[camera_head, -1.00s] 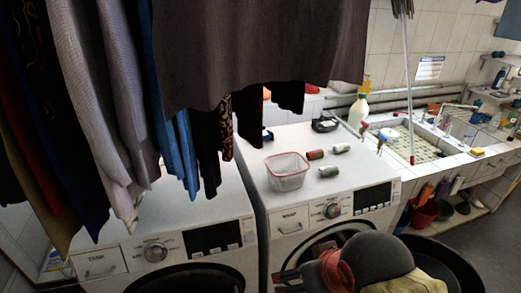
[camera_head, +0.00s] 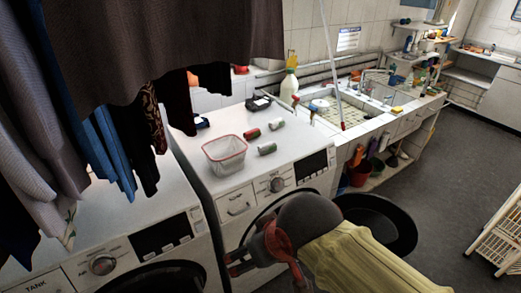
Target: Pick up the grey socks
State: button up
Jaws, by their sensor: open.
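I cannot make out any grey socks for certain. Grey and dark garments hang at the left, among them a light grey knit piece (camera_head: 35,160). Small rolled or cylindrical items lie on the right washer's top: a red and green one (camera_head: 252,134), a green and white one (camera_head: 277,123) and another green and white one (camera_head: 266,149). I cannot tell what they are. My gripper (camera_head: 232,264) is at the bottom centre, in front of the right washer, pointing left. It is open, and I see nothing between its dark fingers. My arm partly hides that washer's door.
A clear basket with a red rim (camera_head: 225,154) stands on the right washer (camera_head: 205,184). The left washer (camera_head: 110,220) is partly behind hanging clothes. A tiled sink (camera_head: 345,120) is beyond. A black tub (camera_head: 390,222) and white rack (camera_head: 502,235) flank open floor (camera_head: 450,180).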

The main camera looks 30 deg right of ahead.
aim_at(268, 148)
jog(key=i+l+u, duration=0.15)
jog(key=l, duration=0.35)
jog(key=i+l+u, duration=0.15)
jog(key=l, duration=0.35)
jog(key=i+l+u, duration=0.15)
jog(key=l, duration=0.4)
jog(key=i+l+u, duration=0.15)
jog(key=l, duration=0.4)
jog(key=k, duration=0.05)
